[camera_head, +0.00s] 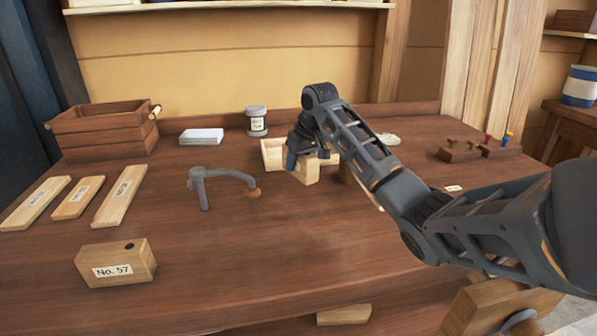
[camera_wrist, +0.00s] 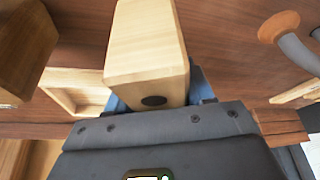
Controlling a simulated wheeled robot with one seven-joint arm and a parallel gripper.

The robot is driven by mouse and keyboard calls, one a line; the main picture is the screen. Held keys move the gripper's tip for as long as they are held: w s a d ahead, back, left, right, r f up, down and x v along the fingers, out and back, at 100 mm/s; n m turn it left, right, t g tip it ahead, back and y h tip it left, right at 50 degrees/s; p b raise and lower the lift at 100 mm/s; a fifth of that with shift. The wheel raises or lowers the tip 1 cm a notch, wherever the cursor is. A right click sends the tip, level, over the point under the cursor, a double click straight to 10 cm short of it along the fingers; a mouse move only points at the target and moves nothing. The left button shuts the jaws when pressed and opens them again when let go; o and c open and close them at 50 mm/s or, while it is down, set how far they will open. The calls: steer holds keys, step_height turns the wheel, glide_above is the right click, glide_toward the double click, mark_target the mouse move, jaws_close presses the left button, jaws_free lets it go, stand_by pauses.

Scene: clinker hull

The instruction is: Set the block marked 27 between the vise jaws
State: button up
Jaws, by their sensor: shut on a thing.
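My gripper (camera_head: 301,160) is over the middle of the bench and shut on a pale wooden block (camera_head: 306,173). In the wrist view the held block (camera_wrist: 146,45) sits between the blue finger pads, with a dark round spot on its near end. No number shows on it. Another block (camera_head: 88,265), labelled No. 57, lies at the front left. A further wooden block (camera_wrist: 22,50) stands beside the held one in the wrist view; its label cannot be read. What looks like the vise (camera_head: 490,306), wooden with a metal part, is at the lower right, partly cut off and partly behind my arm.
A grey holdfast (camera_head: 203,180) stands left of my gripper, and a shallow wooden tray (camera_head: 270,152) lies just behind it. Labelled planks (camera_head: 120,195), a crate (camera_head: 105,140), a jar (camera_head: 256,122) and a peg rack (camera_head: 470,152) surround them. The front middle of the bench is clear.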

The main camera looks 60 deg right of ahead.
steer(key=shift+f, duration=2.05)
steer(key=shift+f, duration=0.15)
steer(key=o, duration=1.3)
